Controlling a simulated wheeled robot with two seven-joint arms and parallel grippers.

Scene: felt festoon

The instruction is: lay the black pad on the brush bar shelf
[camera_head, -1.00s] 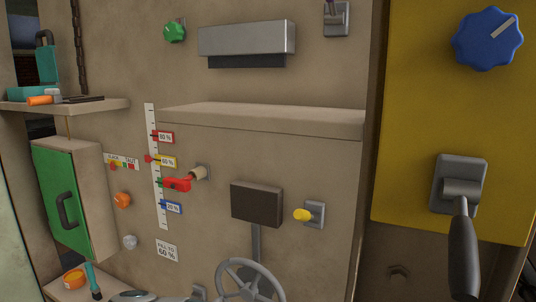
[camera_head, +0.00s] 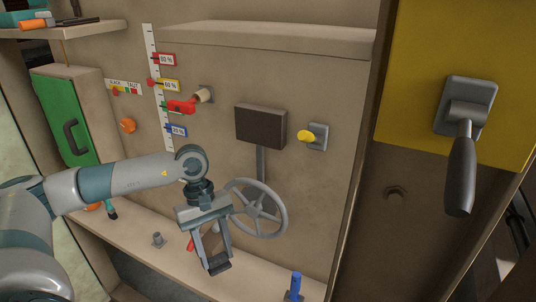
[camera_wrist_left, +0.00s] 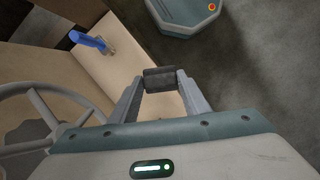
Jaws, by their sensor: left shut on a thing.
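My left gripper (camera_head: 214,254) hangs in front of the cabinet, low and left of the handwheel, fingers pointing down. It is shut on the black pad (camera_head: 220,267), a small dark block between its fingertips. In the left wrist view the pad (camera_wrist_left: 160,78) is pinched between both fingers of the gripper (camera_wrist_left: 162,86). The brush bar shelf (camera_head: 270,36) is the beige ledge across the upper middle, well above the gripper. Its visible top is bare. The brush bar itself is out of view now. My right gripper is not in view.
The grey handwheel (camera_head: 262,230) is close to the gripper's right. A dark box (camera_head: 261,125), a yellow knob (camera_head: 306,136) and a red pointer (camera_head: 181,107) stick out below the shelf. A blue handle (camera_head: 295,286) stands on the lower ledge. A large lever (camera_head: 460,175) juts out at right.

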